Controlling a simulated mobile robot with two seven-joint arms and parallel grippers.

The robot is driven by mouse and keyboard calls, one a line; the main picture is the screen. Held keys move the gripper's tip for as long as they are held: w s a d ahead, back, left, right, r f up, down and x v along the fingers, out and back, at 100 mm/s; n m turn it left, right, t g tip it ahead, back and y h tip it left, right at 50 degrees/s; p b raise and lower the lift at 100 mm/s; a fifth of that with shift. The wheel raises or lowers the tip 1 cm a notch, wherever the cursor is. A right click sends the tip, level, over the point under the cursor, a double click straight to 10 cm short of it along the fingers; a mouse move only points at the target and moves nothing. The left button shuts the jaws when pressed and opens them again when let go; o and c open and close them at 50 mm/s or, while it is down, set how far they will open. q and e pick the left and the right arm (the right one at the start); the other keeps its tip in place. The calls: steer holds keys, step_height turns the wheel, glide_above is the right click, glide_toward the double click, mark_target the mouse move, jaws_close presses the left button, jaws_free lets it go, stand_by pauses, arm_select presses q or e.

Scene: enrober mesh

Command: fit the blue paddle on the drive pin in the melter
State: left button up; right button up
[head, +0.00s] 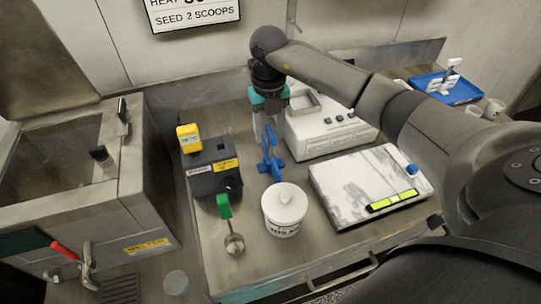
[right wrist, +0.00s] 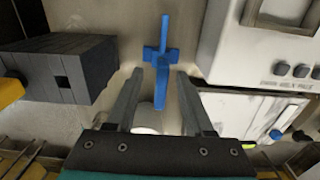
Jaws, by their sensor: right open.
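The blue paddle (head: 270,166) stands upright on the bench between the dark block and the white machine. It also shows in the right wrist view (right wrist: 162,50), in line with the gap between my fingers. My right gripper (head: 266,136) is open and points down at the paddle's upper part. In the right wrist view its two fingers (right wrist: 160,76) lie on either side of the paddle's shaft, with no visible grip on it. The melter (head: 150,200) is the steel tank at the left. A small dark part (head: 101,156) shows inside it; I cannot tell whether this is the drive pin. My left gripper is not in view.
A dark block (head: 205,180) with yellow labels stands left of the paddle. A white machine (head: 325,132) and a marbled slab (head: 350,187) are to the right. A red-handled tap (head: 66,251) sticks out from the melter.

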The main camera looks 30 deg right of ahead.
mark_target(271, 150)
steer(key=f, duration=0.4)
steer(key=shift+s+f, duration=0.25)
steer(key=shift+s, duration=0.1)
jaws_close()
steer(key=shift+r, duration=0.1)
